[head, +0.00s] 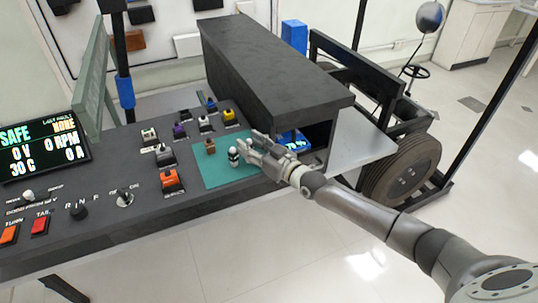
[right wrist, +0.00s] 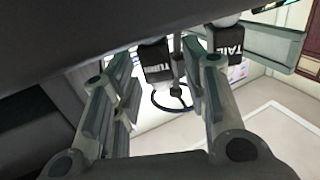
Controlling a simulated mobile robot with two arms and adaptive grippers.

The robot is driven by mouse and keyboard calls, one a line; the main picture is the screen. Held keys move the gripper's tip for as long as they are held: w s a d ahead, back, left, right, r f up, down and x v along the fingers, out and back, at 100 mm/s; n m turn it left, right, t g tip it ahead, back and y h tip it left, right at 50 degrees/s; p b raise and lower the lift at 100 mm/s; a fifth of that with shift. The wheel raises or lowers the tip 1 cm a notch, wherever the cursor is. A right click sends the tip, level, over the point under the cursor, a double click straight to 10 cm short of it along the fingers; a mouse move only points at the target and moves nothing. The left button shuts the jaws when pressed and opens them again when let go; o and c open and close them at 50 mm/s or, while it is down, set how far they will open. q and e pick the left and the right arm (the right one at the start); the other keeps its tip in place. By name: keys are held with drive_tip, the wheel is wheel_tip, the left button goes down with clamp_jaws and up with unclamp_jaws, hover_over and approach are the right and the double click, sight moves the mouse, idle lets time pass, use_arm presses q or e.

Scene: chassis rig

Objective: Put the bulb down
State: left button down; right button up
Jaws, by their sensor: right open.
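A small bulb (head: 233,158) with a white and black body stands on the teal mat (head: 217,178) of the console. My right gripper (head: 250,143) is just right of it, with its fingers spread. In the right wrist view, a black-bodied piece labelled "TURN" (right wrist: 157,62) shows between the open fingers (right wrist: 165,85). Whether a finger touches either piece, I cannot tell. My left gripper is not in view.
A brown block-like piece (head: 210,146) is at the mat's left edge. Several switches, including an orange one (head: 171,180), line the console left of it. A long dark box (head: 265,65) rises behind my gripper. A display (head: 40,143) stands at far left.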

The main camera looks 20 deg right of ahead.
drive_tip(key=v, duration=1.1)
drive_tip(key=s+d+f+m+g+h, duration=0.1)
drive_tip(key=d+f+h, duration=0.1)
drive_tip(key=f, duration=0.6)
drive_tip(key=s+d+f+m+g+h, duration=0.1)
drive_tip(key=d+f+h, duration=0.1)
drive_tip(key=f, duration=0.7)
drive_tip(key=s+d+f+g+h, duration=0.1)
drive_tip(key=s+f+g, duration=0.2)
drive_tip(key=s+f, duration=0.55)
drive_tip(key=s+d+f+g+h, duration=0.15)
drive_tip(key=s+f, duration=0.35)
drive_tip(key=f, duration=0.7)
drive_tip(key=s+a+f+g, duration=0.2)
drive_tip(key=s+f, duration=0.3)
drive_tip(key=s, duration=0.6)
drive_tip(key=s+a+f+g, duration=0.3)
drive_tip(key=s+f, duration=0.3)
drive_tip(key=s, duration=0.5)
drive_tip(key=s+a+f+g, duration=0.2)
drive_tip(key=s+f+g, duration=0.2)
drive_tip(key=s, duration=0.8)
drive_tip(key=shift+a+f+h, duration=0.4)
drive_tip(key=shift+f+h, duration=0.05)
drive_tip(key=shift+f, duration=0.5)
